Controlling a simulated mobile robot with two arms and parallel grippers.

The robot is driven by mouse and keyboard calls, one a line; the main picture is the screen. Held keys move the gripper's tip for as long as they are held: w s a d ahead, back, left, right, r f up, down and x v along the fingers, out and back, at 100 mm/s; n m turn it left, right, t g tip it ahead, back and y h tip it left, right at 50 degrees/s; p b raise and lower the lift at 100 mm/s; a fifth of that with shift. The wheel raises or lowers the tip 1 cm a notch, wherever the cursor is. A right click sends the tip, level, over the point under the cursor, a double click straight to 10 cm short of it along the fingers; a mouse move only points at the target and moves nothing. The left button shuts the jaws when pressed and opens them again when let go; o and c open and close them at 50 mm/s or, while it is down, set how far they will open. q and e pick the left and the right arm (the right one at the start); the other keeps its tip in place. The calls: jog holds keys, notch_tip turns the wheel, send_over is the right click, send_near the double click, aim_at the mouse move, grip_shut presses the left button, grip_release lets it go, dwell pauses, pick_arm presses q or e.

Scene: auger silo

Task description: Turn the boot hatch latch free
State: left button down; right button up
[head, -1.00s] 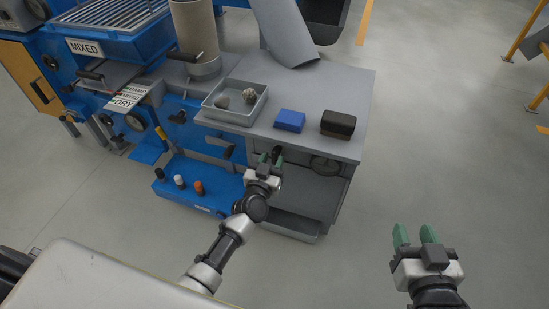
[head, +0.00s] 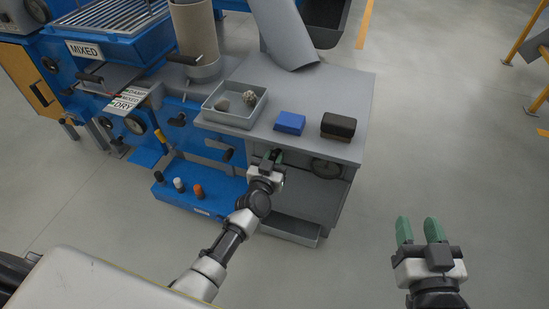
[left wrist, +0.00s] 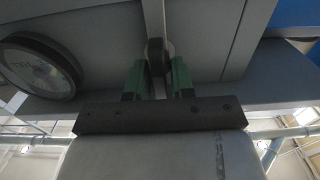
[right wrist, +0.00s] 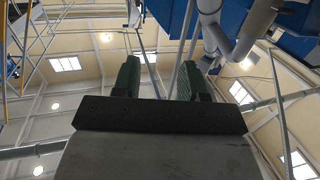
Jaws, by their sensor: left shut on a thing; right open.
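In the head view my left gripper (head: 272,158) is at the front of the grey cabinet, just below the worktop edge, and the latch is mostly hidden by the fingers. My right gripper (head: 419,230) is open and empty over the floor at the right. Its spread fingers also show in the right wrist view (right wrist: 157,80).
A blue ledge (head: 170,198) has several coloured knobs.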

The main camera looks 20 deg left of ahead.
pick_arm(q)
jog(key=n, duration=0.3)
jog(key=shift+a+n, duration=0.15)
jog(key=shift+n, duration=1.15)
jog(key=n, duration=0.2)
jog(key=shift+a+f+n, duration=0.1)
jog(key=shift+n, duration=1.2)
jog(key=n+b, duration=0.1)
jog(key=n, duration=0.2)
jog(key=shift+f+n, duration=0.15)
jog(key=shift+n, duration=0.15)
jog(key=shift+a+f+n+b, duration=0.1)
jog(key=shift+n+b, duration=0.35)
jog(key=shift+n, duration=1.65)
pick_arm(e)
jog(key=shift+s+a+r+t+y, duration=0.15)
jog(key=shift+r+t+y, duration=0.15)
jog(key=shift+r+t, duration=0.5)
jog(key=shift+a+r+t+y, duration=0.1)
jog(key=shift+r+t+y, duration=0.2)
jog(key=shift+r+t, duration=0.5)
jog(key=shift+s+a+r+t+y, duration=0.15)
jog(key=shift+r+t+y, duration=0.15)
jog(key=shift+r+t, duration=0.5)
jog(key=shift+r, duration=0.2)
